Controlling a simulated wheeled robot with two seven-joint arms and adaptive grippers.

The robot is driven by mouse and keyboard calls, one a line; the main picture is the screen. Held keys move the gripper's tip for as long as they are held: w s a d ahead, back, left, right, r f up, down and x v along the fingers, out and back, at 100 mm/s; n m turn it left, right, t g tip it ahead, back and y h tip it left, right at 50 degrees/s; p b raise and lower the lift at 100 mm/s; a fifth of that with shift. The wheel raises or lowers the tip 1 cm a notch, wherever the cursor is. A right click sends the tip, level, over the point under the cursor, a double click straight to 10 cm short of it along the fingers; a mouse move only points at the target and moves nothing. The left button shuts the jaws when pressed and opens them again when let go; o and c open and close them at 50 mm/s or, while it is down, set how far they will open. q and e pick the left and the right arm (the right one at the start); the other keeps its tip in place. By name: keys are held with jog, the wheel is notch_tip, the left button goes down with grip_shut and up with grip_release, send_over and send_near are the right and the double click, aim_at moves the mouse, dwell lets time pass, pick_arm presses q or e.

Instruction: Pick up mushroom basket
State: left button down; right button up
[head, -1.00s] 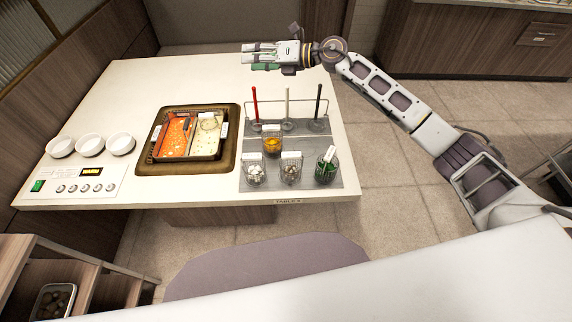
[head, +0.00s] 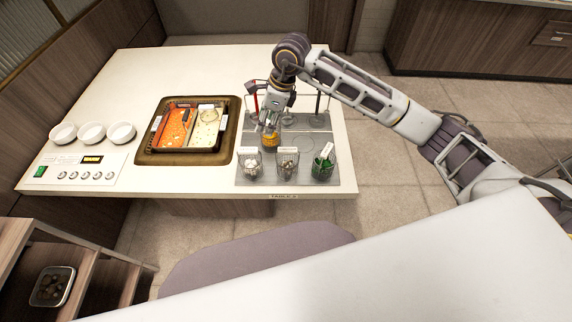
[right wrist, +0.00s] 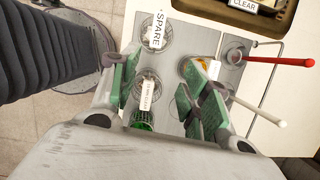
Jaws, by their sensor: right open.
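Several small wire baskets stand on the grey mat (head: 345,168). The front-left basket (head: 248,167) and the front-middle basket (head: 287,165) hold pale pieces; I cannot tell which of them holds mushrooms. A basket with green contents (head: 322,168) is at front right, and one with orange-yellow contents (head: 270,140) is behind. My right gripper (head: 267,124) is open, pointing down over the back basket in the head view. In the right wrist view its green-padded fingers (right wrist: 160,92) are apart, with labelled baskets beyond them. One label reads "SPARE" (right wrist: 157,30). My left gripper is not in view.
A rack with red, white and black handled tools (head: 318,105) stands behind the baskets. Left of the mat is a divided sauce well (head: 230,150) with orange and cream sauces. Several white bowls (head: 92,132) and a control panel (head: 85,172) are farther left. The back-left counter is clear.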

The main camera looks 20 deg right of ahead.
aim_at(289, 149)
jog(key=s+d+f+n+g+h, duration=0.1)
jog(key=s+d+h, duration=0.1)
jog(key=d, duration=0.4)
jog(key=shift+s+d+h, duration=0.25)
jog(key=shift+h, duration=0.45)
jog(key=shift+f, duration=0.15)
jog(key=shift+f+p, duration=0.6)
jog(key=shift+f, duration=3.65)
jog(key=shift+a, duration=0.1)
